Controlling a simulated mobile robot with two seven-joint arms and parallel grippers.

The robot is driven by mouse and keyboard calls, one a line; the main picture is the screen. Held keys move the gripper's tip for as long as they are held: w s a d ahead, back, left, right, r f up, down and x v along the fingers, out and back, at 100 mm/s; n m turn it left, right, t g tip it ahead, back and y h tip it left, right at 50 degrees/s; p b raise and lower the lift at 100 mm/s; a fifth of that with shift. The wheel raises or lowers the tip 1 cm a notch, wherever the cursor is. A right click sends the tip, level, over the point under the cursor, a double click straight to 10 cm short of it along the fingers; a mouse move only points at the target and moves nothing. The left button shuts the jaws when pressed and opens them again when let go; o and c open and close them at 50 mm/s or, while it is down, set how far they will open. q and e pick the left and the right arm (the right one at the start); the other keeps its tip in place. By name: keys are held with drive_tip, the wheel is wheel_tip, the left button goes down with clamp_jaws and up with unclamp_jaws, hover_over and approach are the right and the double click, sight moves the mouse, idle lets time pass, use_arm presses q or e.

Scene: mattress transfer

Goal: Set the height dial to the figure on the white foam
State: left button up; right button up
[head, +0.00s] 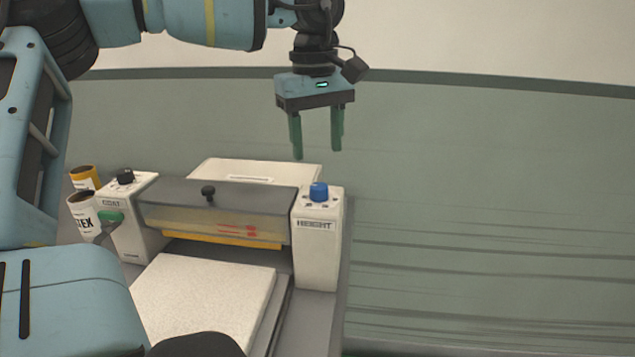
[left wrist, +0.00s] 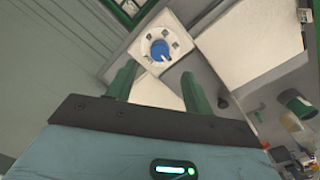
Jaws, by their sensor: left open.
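The blue height dial (head: 319,191) sits on top of the white post marked HEIGHT (head: 316,245), at the right end of the machine. In the left wrist view the dial (left wrist: 160,50) is ringed by small dark marks too small to read. My left gripper (head: 318,152) points down, open and empty, above the dial and apart from it. The white foam (head: 205,300) lies flat on the machine's bed in front of the roller cover. No figure can be made out on its visible face. My right gripper is not in view.
A dark knob (head: 125,176) and a green button (head: 112,217) are on the left post. A black-knobbed cover (head: 215,200) spans between the posts. Cans (head: 84,212) stand at the far left. Right of the machine is clear.

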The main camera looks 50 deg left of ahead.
sight(319, 186)
use_arm(q)
wheel_tip(319, 186, down, 7)
drive_tip(key=shift+w+r, duration=0.1)
drive_tip(key=shift+r, duration=0.1)
drive_tip(key=shift+f, duration=0.55)
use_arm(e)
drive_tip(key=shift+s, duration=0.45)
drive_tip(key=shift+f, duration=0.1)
use_arm(q)
drive_tip(key=c, duration=1)
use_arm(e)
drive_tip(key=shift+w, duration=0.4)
